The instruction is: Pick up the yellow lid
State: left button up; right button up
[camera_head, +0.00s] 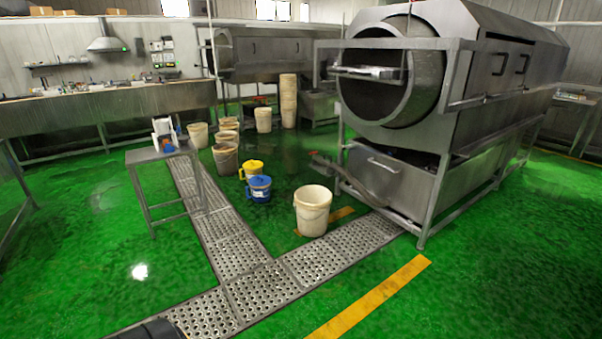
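The yellow lid (251,164) appears to be the yellow top of a small container on the green floor, left of centre in the head view. Whether it is separate from the container below cannot be told at this size. A blue container (259,188) with some yellow on it stands just in front of it and partly hides its lower side. Neither of my grippers can be made out. A dark rounded part at the bottom edge, left of centre, seems to be mine, and it is far from the lid.
A cream bucket (313,211) stands nearer, to the right. Several worn buckets (225,157) stand behind and left. A small metal table (163,154) is at left, and a large drum machine (428,107) fills the right. A floor grating (236,248) runs through the foreground, with open green floor around.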

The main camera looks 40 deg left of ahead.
aim_at(251, 164)
jog(key=i+j+u, duration=0.1)
jog(key=j+u, duration=0.3)
jog(key=i+j+u, duration=0.2)
jog(key=j+u, duration=0.15)
jog(key=i+j+u, duration=0.25)
jog(key=j+u, duration=0.15)
jog(key=i+j+u, duration=0.25)
jog(key=u, duration=0.15)
jog(key=i+j+u, duration=0.4)
jog(key=i+u, duration=0.2)
jog(key=i, duration=0.25)
jog(key=i+j+u, duration=0.1)
jog(key=i+u, duration=0.2)
jog(key=i, duration=0.15)
jog(key=i+j+z, duration=0.2)
jog(key=i+z, duration=0.25)
jog(key=i, duration=0.35)
jog(key=i+j+z, duration=0.4)
jog(key=i, duration=0.35)
jog(key=i+j+z, duration=0.45)
jog(key=i+j, duration=0.2)
jog(key=j, duration=0.1)
